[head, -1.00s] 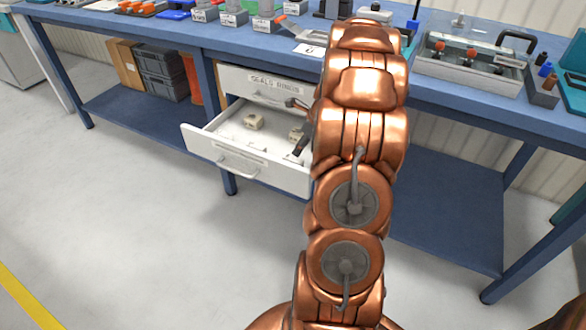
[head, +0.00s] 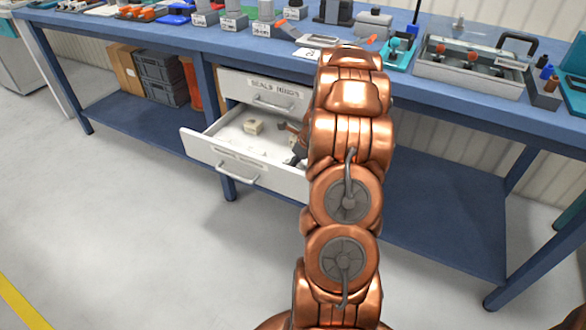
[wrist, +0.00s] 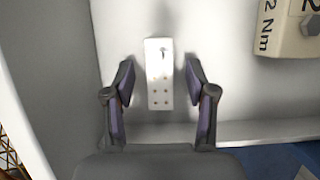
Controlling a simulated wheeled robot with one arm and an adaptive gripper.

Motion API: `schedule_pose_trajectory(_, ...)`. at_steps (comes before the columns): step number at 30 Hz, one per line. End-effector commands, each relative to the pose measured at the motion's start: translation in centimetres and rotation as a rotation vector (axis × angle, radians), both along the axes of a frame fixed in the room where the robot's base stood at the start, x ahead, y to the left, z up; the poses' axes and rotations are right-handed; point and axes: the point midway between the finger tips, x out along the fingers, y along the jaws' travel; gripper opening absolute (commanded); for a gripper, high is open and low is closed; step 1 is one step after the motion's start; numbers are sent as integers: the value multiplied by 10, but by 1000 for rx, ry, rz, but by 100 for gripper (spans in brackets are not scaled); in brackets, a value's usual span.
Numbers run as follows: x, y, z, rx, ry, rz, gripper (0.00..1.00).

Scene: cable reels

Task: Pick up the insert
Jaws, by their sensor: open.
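A small pale block with several small holes, likely the insert (wrist: 159,88), lies on the drawer floor in the wrist view. My gripper (wrist: 159,88) is open, with one finger on either side of the block and a gap on each side. In the head view my gripper (head: 292,143) reaches down into the open drawer (head: 215,150), partly hidden by my arm. I cannot make out the pale block there.
A beige block (head: 253,127) sits in the drawer; a beige block marked "2 Nm" (wrist: 287,30) shows at the wrist view's upper right. A shut labelled drawer (head: 270,95) is above. The workbench (head: 440,100) holds tools and trays.

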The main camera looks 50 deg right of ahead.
Motion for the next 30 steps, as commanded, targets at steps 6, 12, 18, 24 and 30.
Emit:
schedule_pose_trajectory(6, 0, 0, 0, 0, 0, 0, 42)
schedule_pose_trajectory(12, 0, 0, 0, 0, 0, 0, 21)
schedule_pose_trajectory(18, 0, 0, 0, 0, 0, 0, 0)
schedule_pose_trajectory(24, 0, 0, 0, 0, 0, 0, 0)
schedule_pose_trajectory(30, 0, -1, 6, -2, -1, -1, 0)
